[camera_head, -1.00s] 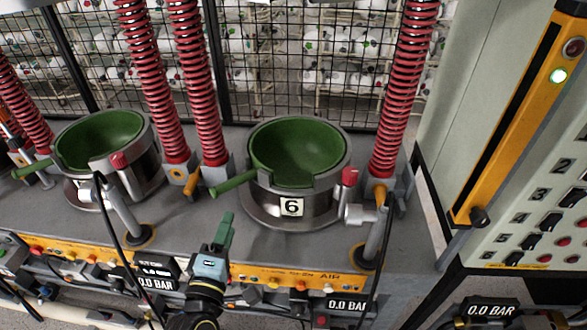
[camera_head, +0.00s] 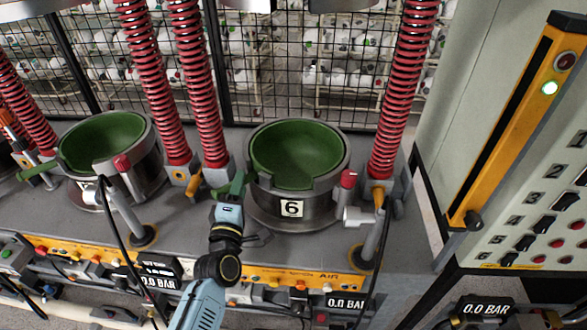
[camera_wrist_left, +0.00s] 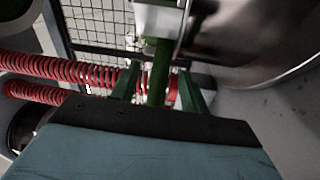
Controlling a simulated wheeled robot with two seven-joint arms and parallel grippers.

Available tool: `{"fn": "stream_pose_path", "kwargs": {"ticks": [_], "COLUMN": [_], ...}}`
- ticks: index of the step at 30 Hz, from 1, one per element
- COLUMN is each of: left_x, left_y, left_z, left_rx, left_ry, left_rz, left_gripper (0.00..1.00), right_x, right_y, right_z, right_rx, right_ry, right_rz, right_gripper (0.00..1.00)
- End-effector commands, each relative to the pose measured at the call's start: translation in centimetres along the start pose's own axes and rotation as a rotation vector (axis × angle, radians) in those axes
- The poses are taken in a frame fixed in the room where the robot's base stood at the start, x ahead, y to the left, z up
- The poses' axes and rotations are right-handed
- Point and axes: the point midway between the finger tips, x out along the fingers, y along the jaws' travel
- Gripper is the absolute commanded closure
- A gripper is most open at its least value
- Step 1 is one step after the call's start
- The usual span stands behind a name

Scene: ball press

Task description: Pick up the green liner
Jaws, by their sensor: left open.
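The green liner (camera_head: 298,155) is a bowl seated in the metal pot marked 6 (camera_head: 312,212). Its handle sticks out to the left and is largely hidden by my left gripper in the head view. My left gripper (camera_head: 236,184) is at that handle, its dark green fingers pointing away from me. In the left wrist view, the green handle (camera_wrist_left: 158,78) lies between the two spread fingers, and the jaws are open. Contact cannot be told. My right gripper is not in view.
A second green liner (camera_head: 100,140) sits in a pot to the left. Red coil springs (camera_head: 187,80) stand beside the pots, in front of a wire mesh fence (camera_head: 270,60). A metal post (camera_head: 368,240) rises at front right. A control cabinet (camera_head: 530,215) stands at the right.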

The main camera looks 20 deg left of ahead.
Motion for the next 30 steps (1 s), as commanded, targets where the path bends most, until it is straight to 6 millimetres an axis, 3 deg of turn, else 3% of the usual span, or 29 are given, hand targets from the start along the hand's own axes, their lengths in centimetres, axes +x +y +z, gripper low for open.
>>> {"fn": "stream_pose_path", "kwargs": {"ticks": [4,12,23,30], "left_x": [1.6,1.9,1.8,1.8], "left_y": [0.1,0.0,0.0,0.0], "left_z": [-0.1,-0.1,-0.1,-0.1], "left_rx": [0.001,0.001,0.001,0.001], "left_ry": [0.0,0.0,0.0,0.0], "left_rz": [0.001,-0.001,0.0,0.0], "left_gripper": [0.55,0.55,1.0,1.0], "right_x": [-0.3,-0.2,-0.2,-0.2], "right_y": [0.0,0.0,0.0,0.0], "right_z": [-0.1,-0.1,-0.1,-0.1], "right_rx": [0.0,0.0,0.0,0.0], "right_ry": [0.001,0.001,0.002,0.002], "right_rz": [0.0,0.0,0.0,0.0], "right_gripper": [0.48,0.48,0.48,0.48]}}
